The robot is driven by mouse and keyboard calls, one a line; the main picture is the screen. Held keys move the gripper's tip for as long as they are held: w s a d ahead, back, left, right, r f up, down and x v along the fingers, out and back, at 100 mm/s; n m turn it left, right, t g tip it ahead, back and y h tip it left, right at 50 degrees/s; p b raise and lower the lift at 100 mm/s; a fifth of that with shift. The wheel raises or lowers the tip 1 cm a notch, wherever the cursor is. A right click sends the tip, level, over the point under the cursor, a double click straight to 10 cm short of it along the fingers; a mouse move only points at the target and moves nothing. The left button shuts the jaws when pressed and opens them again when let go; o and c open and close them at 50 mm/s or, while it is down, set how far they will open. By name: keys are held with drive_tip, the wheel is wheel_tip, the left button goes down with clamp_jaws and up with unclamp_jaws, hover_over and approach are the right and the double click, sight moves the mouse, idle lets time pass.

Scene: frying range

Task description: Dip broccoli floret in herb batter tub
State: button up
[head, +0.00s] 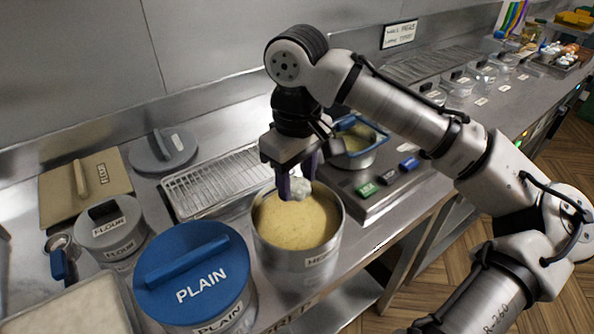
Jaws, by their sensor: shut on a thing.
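The steel herb batter tub (265,238) stands uncovered at the front of the counter. Its label is partly readable, and pale yellow batter (296,222) fills much of it. My gripper (296,183) points down over the back part of the tub. Its purple fingers are shut on a small, pale, whitish lump (299,189), which I take for the broccoli floret. The fingers hide part of it. I cannot tell whether its underside touches the batter.
A blue lid (190,270) marked PLAIN covers the tub at front left. A flour tub (110,230) and a wire rack (215,182) are behind. A blue-rimmed pot (352,160) stands behind right, near small coloured labels (367,189).

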wheel_tip(320, 180, down, 4)
drive_tip(key=b, duration=0.3)
drive_tip(key=shift+f+b, duration=0.1)
drive_tip(key=shift+b, duration=0.3)
drive_tip(key=shift+f+b, duration=1.7)
drive_tip(key=shift+f, duration=1.9)
drive_tip(key=shift+a+p, duration=0.1)
drive_tip(key=shift+p, duration=0.35)
drive_tip(key=shift+a, duration=0.2)
drive_tip(key=shift+d+p, duration=0.4)
drive_tip(key=shift+d, duration=0.2)
drive_tip(key=shift+a+p, duration=0.35)
drive_tip(key=shift+a, duration=0.25)
drive_tip(key=shift+d, duration=0.3)
